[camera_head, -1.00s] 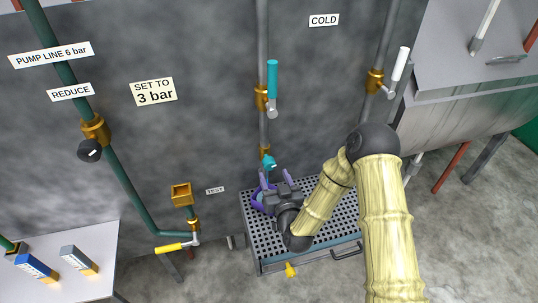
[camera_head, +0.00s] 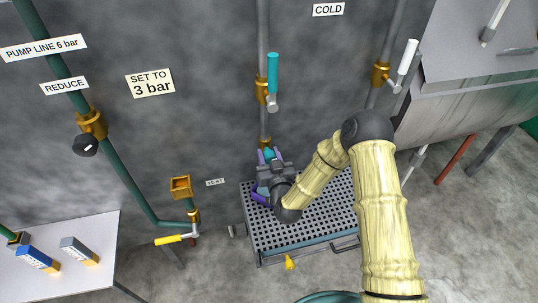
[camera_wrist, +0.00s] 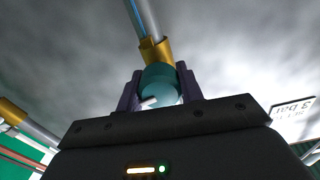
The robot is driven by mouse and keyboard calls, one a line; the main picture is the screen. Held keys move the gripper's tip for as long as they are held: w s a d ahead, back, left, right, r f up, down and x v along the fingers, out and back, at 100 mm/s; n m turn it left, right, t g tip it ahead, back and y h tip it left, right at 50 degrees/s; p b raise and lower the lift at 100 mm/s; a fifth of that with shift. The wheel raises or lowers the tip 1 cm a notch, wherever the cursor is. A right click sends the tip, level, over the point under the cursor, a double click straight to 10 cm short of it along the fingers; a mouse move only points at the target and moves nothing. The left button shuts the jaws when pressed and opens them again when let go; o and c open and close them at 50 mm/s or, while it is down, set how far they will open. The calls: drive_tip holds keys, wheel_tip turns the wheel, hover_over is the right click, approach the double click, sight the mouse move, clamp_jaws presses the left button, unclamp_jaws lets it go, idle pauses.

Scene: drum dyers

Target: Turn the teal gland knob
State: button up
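The teal gland knob (camera_wrist: 160,78) sits under a brass fitting (camera_wrist: 155,50) at the lower end of the middle grey pipe. In the wrist view it stands between my two purple fingers and fills most of the gap. I cannot tell whether both fingers press on it. My gripper (camera_head: 269,155) is raised to the knob (camera_head: 268,153) in the head view and partly hides it. A pale pointer-like piece shows beside the knob's lower part in the wrist view.
A teal lever (camera_head: 272,72) stands on the same pipe above, and a white lever (camera_head: 408,56) on the pipe at right. A yellow-handled valve (camera_head: 170,239) is at left.

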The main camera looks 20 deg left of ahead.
drive_tip(key=shift+f+m+b, duration=0.25)
drive_tip(key=shift+m+b, duration=0.65)
drive_tip(key=shift+b, duration=0.3)
drive_tip(key=shift+c, duration=0.3)
drive_tip(key=shift+m+b, duration=0.8)
drive_tip(key=shift+b, duration=0.05)
drive_tip(key=shift+r+m, duration=0.25)
drive_tip(key=shift+m, duration=0.25)
drive_tip(key=o, duration=1)
drive_tip(key=shift+d, duration=0.1)
